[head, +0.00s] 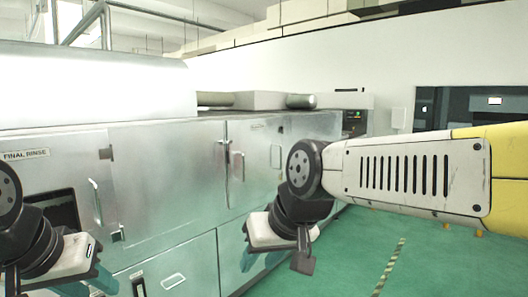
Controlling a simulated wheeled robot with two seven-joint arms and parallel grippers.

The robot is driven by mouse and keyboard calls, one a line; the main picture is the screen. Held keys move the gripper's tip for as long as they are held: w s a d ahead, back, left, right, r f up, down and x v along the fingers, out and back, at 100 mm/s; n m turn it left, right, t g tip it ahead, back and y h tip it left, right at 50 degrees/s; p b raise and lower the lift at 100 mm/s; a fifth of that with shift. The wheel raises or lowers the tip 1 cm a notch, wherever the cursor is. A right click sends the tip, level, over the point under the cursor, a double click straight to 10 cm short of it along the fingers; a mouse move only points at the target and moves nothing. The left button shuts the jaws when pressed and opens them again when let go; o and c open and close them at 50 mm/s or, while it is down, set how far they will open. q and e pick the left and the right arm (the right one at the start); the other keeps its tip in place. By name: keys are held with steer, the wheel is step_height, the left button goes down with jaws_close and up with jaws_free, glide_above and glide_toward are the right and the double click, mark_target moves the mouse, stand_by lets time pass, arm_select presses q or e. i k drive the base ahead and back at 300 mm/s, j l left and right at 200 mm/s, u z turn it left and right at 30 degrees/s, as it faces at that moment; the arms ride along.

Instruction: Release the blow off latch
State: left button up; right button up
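A long steel machine carries a door (255,185) at its right part, with a small label (257,127) too small to read. A thin upright latch-like bar (228,160) stands at this door's left edge, with a handle (241,166) just right of it. I cannot tell for sure that this bar is the blow off latch. My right gripper (261,262) is below and to the right of the bar, apart from it. Its teal fingers are spread and empty. My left gripper (90,286) is at the lower left, far from the bar, its fingers apart and partly cut off by the frame.
A panel marked FINAL RINSE (26,154) is at the left, near a handle (96,201) and a dark opening (50,210). A dark fitting (138,285) is on the lower front. A control box (354,122) stands at the machine's far end. Green floor (350,260) is clear at right.

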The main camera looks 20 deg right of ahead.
mark_target(220, 142)
steer(key=z, duration=0.35)
steer(key=i+z, duration=0.35)
steer(key=i, duration=2)
steer(key=j, duration=0.1)
